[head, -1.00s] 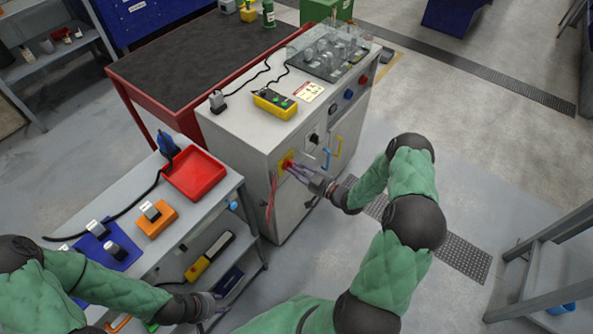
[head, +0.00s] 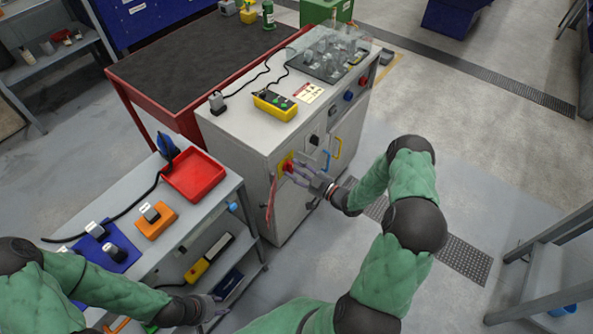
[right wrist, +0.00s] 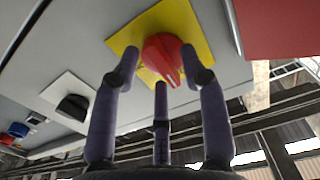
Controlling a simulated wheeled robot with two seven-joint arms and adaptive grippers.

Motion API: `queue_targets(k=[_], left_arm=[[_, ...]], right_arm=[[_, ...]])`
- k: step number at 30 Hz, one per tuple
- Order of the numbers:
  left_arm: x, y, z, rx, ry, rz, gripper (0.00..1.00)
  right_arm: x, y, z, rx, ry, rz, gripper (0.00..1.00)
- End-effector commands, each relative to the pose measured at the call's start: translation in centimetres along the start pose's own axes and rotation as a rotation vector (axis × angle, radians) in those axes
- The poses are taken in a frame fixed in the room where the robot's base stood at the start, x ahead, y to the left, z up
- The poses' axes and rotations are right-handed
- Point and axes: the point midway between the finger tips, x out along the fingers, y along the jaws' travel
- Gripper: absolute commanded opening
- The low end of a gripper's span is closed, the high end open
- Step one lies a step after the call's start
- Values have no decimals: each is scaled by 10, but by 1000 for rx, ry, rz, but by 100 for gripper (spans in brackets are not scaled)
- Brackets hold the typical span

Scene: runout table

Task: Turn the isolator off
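In the head view the yellow plate (head: 284,166) shows just beyond my right gripper (head: 295,172), which partly hides the knob. In the right wrist view the gripper's fingers (right wrist: 160,65) are spread around the knob, with small gaps at its sides, so it looks open. The white mark on the knob points down and slightly right in that view. My left gripper (head: 218,306) is low beside the trolley; its fingers are too small to read.
The grey cabinet (head: 240,140) carries a yellow pendant (head: 274,105) and a clear-covered panel. A black switch (right wrist: 72,105) is beside the isolator. A red strip (head: 270,200) hangs nearby. A trolley with a red tray (head: 195,175) stands left.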

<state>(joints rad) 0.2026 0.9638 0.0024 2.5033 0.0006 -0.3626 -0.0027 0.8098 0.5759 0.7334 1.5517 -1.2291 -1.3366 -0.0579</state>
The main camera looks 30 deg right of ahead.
Motion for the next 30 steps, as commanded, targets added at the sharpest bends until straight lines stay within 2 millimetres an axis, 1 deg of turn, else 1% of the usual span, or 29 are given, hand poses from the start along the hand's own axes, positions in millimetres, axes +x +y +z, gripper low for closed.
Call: queue_targets(k=[5,8,11,18,21,24,27,30], left_arm=[[0,0,0,0,0,0,40],[0,0,0,0,0,0,40],[0,0,0,0,0,0,40],[0,0,0,0,0,0,40],[0,0,0,0,0,0,40],[0,0,0,0,0,0,40],[0,0,0,0,0,0,40],[0,0,0,0,0,0,40]], right_arm=[[-2,1,0,-1,1,1,44],[-11,1,0,0,0,3,44],[-26,2,0,0,0,5,44],[-75,2,0,0,0,5,44],[-92,1,0,0,-1,5,44],[-106,1,0,0,-1,4,44],[-114,1,0,0,0,2,44],[-119,0,0,0,0,1,44]])
